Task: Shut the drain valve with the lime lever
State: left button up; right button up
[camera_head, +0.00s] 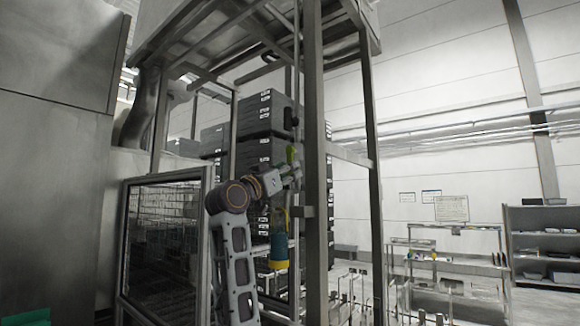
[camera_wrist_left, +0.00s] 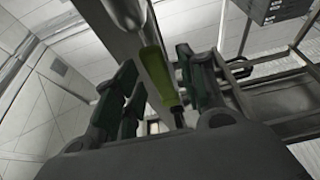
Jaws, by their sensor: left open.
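The lime lever (camera_head: 291,154) shows as a small yellow-green piece beside the grey upright post in the head view. My left gripper (camera_head: 292,172) is at its lower end, and the arm comes up from below left. In the left wrist view the lime lever (camera_wrist_left: 157,72) stands between the two dark green finger pads of my open left gripper (camera_wrist_left: 157,62). A gap shows on the lever's left side; on the right the pad is very near, and I cannot tell whether it touches. The valve body is hidden or too small to tell. My right gripper is not in view.
The grey frame post (camera_head: 315,200) rises right beside the gripper. A blue and yellow item (camera_head: 279,252) hangs below it. Black stacked crates (camera_head: 262,115) stand behind, and a framed glass panel (camera_head: 160,245) is at left. Shelving (camera_head: 545,240) stands far right.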

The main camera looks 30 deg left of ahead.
pick_arm(q)
jog(key=shift+p+x, duration=0.3)
jog(key=shift+x, duration=0.65)
jog(key=shift+c, duration=0.5)
grip_shut()
